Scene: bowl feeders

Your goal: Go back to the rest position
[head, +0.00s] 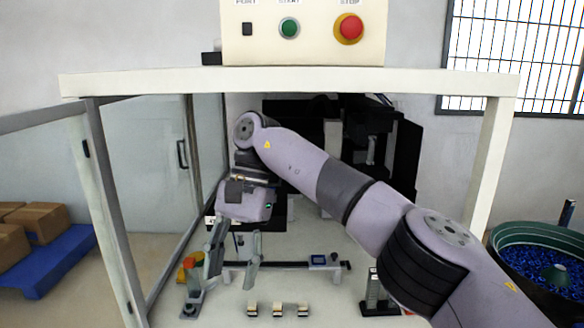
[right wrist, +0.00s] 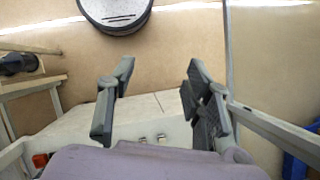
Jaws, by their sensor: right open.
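My right arm reaches in from the lower right of the head view, through the front opening of a white-framed machine enclosure (head: 290,82). My right gripper (head: 232,272) hangs fingers down inside it, above the worktable (head: 235,307). Its two fingers are apart with nothing between them. In the right wrist view the fingers of the gripper (right wrist: 158,100) are also spread and empty. My left gripper does not show in either view.
Several small blocks (head: 278,310) sit on the worktable near the gripper. A control box (head: 304,50) with green and red buttons stands on the top beam. A glass door (head: 150,170) is at left. A green bowl of blue parts (head: 535,236) stands at right.

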